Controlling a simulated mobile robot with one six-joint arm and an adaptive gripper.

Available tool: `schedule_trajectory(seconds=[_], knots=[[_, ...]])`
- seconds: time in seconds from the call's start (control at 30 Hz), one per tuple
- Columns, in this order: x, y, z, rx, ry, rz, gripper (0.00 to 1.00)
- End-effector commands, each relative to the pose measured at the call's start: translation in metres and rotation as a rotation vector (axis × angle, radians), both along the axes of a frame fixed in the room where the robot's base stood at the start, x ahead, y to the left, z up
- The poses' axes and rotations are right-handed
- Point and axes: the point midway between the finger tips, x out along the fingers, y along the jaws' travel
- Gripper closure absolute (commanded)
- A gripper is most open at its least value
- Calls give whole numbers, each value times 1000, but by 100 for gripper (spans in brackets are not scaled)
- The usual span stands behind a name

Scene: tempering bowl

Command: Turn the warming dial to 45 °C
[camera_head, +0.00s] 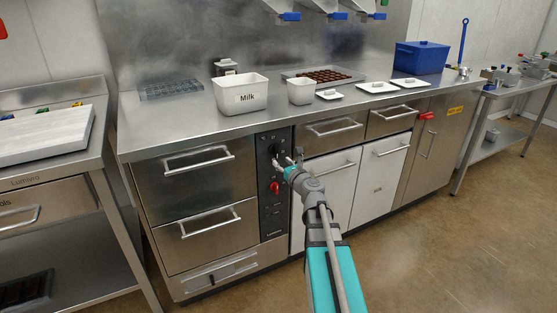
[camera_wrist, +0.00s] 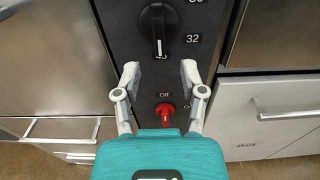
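The warming dial (camera_wrist: 158,24) is a round black knob on the dark control panel (camera_head: 272,217) in the counter front. In the wrist view its white pointer line points down, towards a small label that I cannot read. A "32" label stands to its right, and another number is cut off at the top edge. I cannot see a 45 mark. My gripper (camera_wrist: 161,70) is open and empty, with its fingertips just below the dial in the wrist view. The gripper also shows in front of the panel in the head view (camera_head: 293,162); contact with the dial is not visible.
A red switch (camera_wrist: 165,113) marked Off sits below the dial, between my fingers in the picture. Steel drawers with bar handles (camera_head: 210,220) flank the panel on the left, white doors (camera_head: 327,184) on the right. A Milk container (camera_head: 240,92) stands on the counter above.

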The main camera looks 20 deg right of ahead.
Motion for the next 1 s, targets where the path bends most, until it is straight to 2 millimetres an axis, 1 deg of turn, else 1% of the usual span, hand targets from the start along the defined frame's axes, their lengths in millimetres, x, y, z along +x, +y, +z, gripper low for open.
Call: schedule_trajectory(seconds=[0.03, 0.1, 0.3, 0.4, 0.6, 1.0], knots=[[-12, 1, 0, 0, 0, -1, 47], [-24, 1, 0, 0, 0, -1, 47], [-53, -1, 0, 1, 0, -1, 47], [-64, -2, 0, 1, -1, 0, 47], [-74, -2, 0, 1, -1, 0, 47], [-74, -2, 0, 1, -1, 1, 47]])
